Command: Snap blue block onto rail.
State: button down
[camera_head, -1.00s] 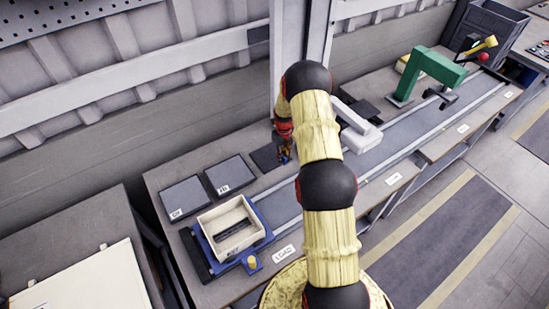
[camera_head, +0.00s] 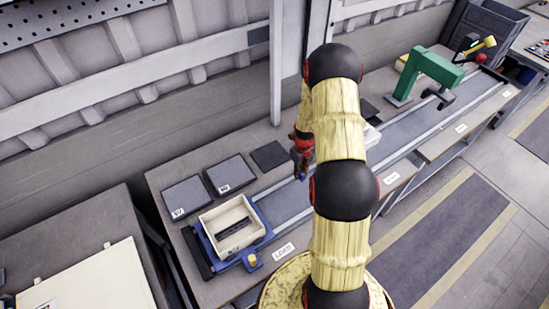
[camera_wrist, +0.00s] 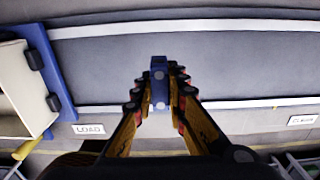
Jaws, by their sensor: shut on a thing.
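My gripper (camera_wrist: 160,90) is shut on the blue block (camera_wrist: 159,72), which shows between the fingertips in the wrist view. In the head view my gripper (camera_head: 301,166) hangs left of my arm, with a small blue spot at its tip, over the grey conveyor track (camera_head: 290,201). A dark slotted strip (camera_head: 236,234), perhaps the rail, lies inside the cream box (camera_head: 212,215) at the left. My gripper is right of that box and apart from it. The box's inside is mostly out of the wrist view.
The box sits on a blue carrier (camera_head: 262,221) at the track's left end, by the LOAD label (camera_head: 284,252). Two grey pads (camera_head: 185,197) and a dark pad (camera_head: 270,155) lie behind the track. A green arch (camera_head: 430,72) spans the track farther right.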

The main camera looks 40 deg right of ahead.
jog(key=s+r+p, duration=0.1)
jog(key=s, duration=0.7)
jog(key=s+r+p, duration=0.1)
jog(key=s+r, duration=0.1)
jog(key=s, duration=0.6)
jog(key=shift+a+r, duration=0.3)
jog(key=shift+a, duration=0.15)
jog(key=shift+s, duration=0.1)
